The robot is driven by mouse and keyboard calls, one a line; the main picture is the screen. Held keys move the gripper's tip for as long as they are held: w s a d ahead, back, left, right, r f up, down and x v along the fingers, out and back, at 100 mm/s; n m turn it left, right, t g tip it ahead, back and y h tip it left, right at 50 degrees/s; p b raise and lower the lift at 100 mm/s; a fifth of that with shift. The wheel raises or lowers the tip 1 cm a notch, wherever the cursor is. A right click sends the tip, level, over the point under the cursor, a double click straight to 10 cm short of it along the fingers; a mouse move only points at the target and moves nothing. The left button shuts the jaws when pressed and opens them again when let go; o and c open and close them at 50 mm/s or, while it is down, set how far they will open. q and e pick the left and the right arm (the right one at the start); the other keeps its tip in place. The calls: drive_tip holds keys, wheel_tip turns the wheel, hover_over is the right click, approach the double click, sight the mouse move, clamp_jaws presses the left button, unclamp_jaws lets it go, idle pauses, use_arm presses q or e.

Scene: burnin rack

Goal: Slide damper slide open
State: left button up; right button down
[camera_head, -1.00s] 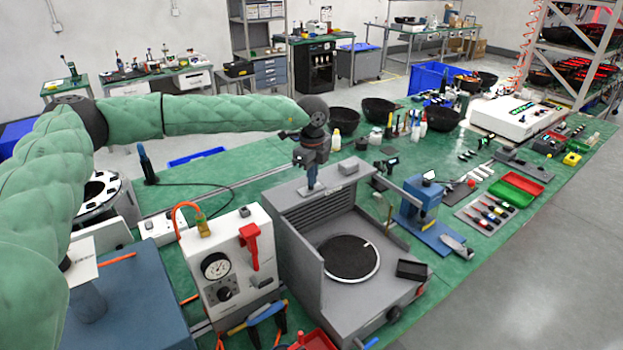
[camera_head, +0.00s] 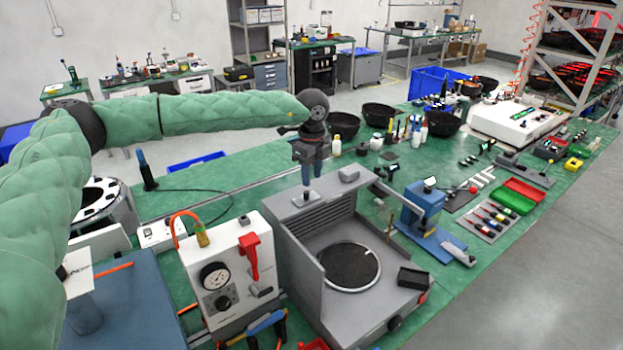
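The grey bench unit (camera_head: 320,225) stands on the green bench in the middle of the view, with a round dark plate (camera_head: 349,265) in its open front. On its flat top lies a small light-grey plate with an upright tab, which looks like the damper slide (camera_head: 306,198). My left gripper (camera_head: 306,183) points down from above onto this tab. Its fingers look shut on the tab, and they hide most of it. My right gripper is not in view.
A small grey block (camera_head: 348,173) sits on the unit's top, right of the slide. A white gauge box (camera_head: 228,265) with a red lever stands close on the left. A blue press (camera_head: 420,210) stands on the right. Black bowls (camera_head: 378,114) stand behind.

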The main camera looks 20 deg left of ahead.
use_arm(q)
wheel_tip(320, 180, up, 5)
drive_tip(key=shift+r, duration=0.15)
idle(0.7)
drive_tip(key=shift+b, duration=0.35)
idle(0.4)
